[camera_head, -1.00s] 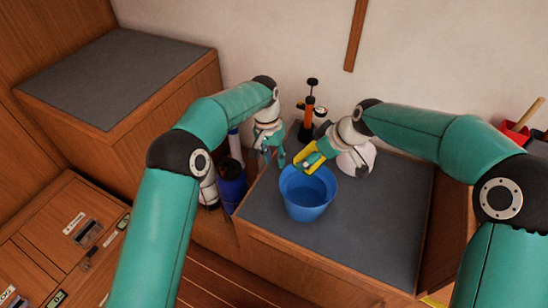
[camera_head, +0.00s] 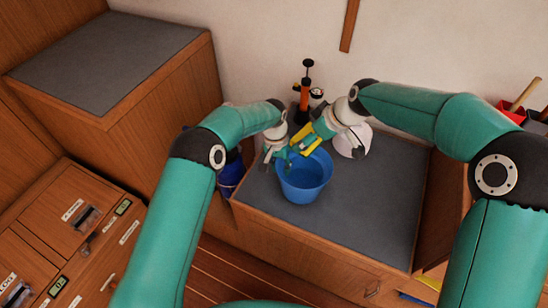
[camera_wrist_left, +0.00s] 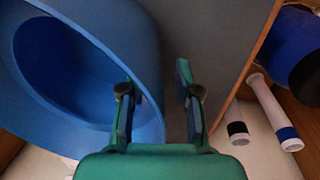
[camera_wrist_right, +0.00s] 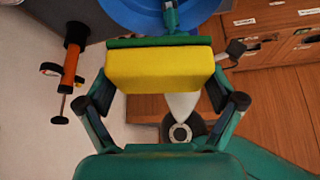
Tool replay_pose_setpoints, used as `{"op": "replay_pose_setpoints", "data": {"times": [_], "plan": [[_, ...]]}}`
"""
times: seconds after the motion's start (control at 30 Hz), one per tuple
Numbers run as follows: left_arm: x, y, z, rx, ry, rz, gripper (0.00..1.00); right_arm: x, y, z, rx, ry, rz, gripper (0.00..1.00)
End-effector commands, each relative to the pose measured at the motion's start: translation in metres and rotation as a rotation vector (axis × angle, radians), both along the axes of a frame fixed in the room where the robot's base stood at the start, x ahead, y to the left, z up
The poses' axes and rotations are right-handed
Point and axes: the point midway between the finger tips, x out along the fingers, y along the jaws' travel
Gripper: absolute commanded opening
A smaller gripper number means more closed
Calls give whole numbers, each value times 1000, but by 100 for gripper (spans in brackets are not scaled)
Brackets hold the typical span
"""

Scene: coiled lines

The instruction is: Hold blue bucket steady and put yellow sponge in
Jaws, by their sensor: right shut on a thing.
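The blue bucket (camera_head: 305,187) stands upright near the left edge of the grey-topped counter (camera_head: 372,205). I see no sponge in it. My left gripper (camera_head: 283,156) is at the bucket's far-left rim. In the left wrist view its fingers (camera_wrist_left: 155,100) are apart, one overlapping the bucket wall (camera_wrist_left: 150,45) and the other over the counter; whether they touch the bucket I cannot tell. My right gripper (camera_head: 307,144) is shut on the yellow sponge (camera_head: 304,139), above the bucket's far rim. The sponge spans between its fingers in the right wrist view (camera_wrist_right: 160,70).
An orange-and-black pump (camera_head: 305,92) stands behind the bucket by the wall. A white round object (camera_head: 352,142) is under the right wrist. A dark blue container (camera_head: 231,175) stands left of the counter. A red box (camera_head: 512,112) is at the far right. The counter's front is clear.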

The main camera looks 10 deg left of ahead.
Motion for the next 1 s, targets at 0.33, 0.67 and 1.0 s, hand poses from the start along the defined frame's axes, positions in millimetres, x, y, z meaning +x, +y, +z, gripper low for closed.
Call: {"op": "replay_pose_setpoints", "data": {"times": [0.33, 0.67, 1.0], "plan": [[0, -1, -3, 0, 0, 0, 32, 0, 0, 0, 0, 0, 0, 65], [0, -1, -3, 0, 0, 0, 0, 0, 0, 0, 0, 0, 0, 65], [0, -1, -3, 0, -1, 0, 0, 0, 0, 0, 0, 0, 0, 65]]}}
